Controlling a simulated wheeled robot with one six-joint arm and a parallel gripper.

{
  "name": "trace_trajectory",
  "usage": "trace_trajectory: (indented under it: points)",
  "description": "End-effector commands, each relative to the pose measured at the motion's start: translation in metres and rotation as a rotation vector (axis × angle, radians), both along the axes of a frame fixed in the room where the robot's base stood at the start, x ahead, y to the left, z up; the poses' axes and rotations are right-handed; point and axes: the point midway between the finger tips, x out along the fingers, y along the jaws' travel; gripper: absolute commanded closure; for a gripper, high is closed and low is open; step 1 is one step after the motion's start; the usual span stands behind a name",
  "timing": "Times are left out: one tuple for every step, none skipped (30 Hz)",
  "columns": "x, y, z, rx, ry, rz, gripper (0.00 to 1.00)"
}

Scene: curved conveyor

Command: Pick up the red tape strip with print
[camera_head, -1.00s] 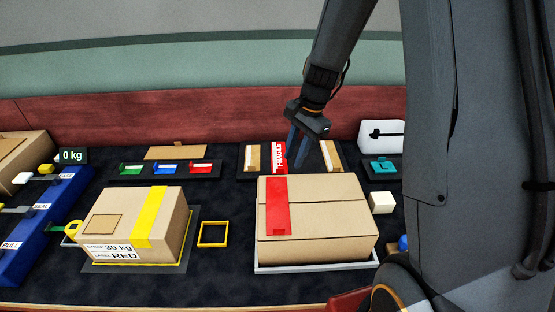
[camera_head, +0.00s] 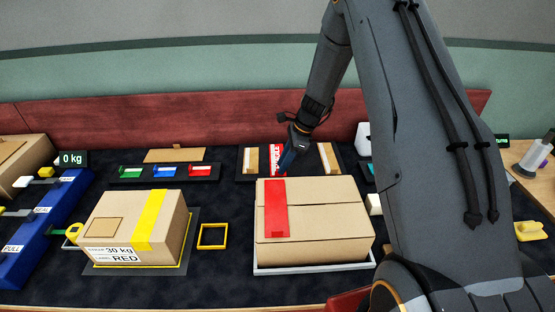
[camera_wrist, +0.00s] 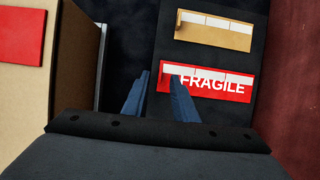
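The red tape strip with white "FRAGILE" print (camera_wrist: 222,84) lies on a dark tray behind the large box. In the head view the strip (camera_head: 275,158) is partly covered by my gripper (camera_head: 287,168). The right finger overlaps the left end of the strip in the picture. The left finger is beside it over the dark surface. I cannot tell whether the finger touches the strip.
A tan strip (camera_wrist: 213,31) lies beside the red one, and another tan strip (camera_head: 325,157) lies on the tray's right. The large box with red tape (camera_head: 330,215) stands in front. A yellow-taped box (camera_head: 165,222) stands left. A red wall (camera_head: 180,121) rises behind.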

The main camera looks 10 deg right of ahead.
Motion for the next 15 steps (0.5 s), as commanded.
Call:
trace_trajectory:
  points:
    - [0.000, 0.002, -0.004, 0.001, 0.003, 0.000, 0.74]
    - [0.000, 0.003, -0.008, 0.000, 0.002, 0.000, 0.74]
    - [0.001, 0.005, -0.013, 0.000, 0.002, 0.000, 0.74]
    - [0.001, 0.006, -0.015, 0.000, 0.001, 0.000, 0.74]
    - [0.002, 0.007, -0.018, 0.000, 0.000, 0.000, 0.74]
    - [0.002, 0.008, -0.021, 0.000, 0.001, 0.001, 0.74]
    - [0.002, 0.008, -0.022, 0.000, 0.001, 0.001, 0.74]
    - [0.002, 0.009, -0.023, 0.000, 0.001, 0.001, 0.74]
    - [0.002, 0.009, -0.024, 0.000, 0.000, 0.001, 0.74]
    - [0.002, 0.009, -0.025, 0.000, 0.000, 0.001, 0.74]
    - [0.002, 0.009, -0.025, 0.000, 0.000, 0.001, 0.74]
    - [0.002, 0.009, -0.025, 0.000, 0.000, 0.001, 0.74]
    - [0.002, 0.009, -0.025, 0.000, 0.000, 0.001, 0.74]
    - [0.002, 0.009, -0.025, 0.000, 0.000, 0.001, 0.74]
    - [0.002, 0.009, -0.025, 0.000, 0.000, 0.001, 0.74]
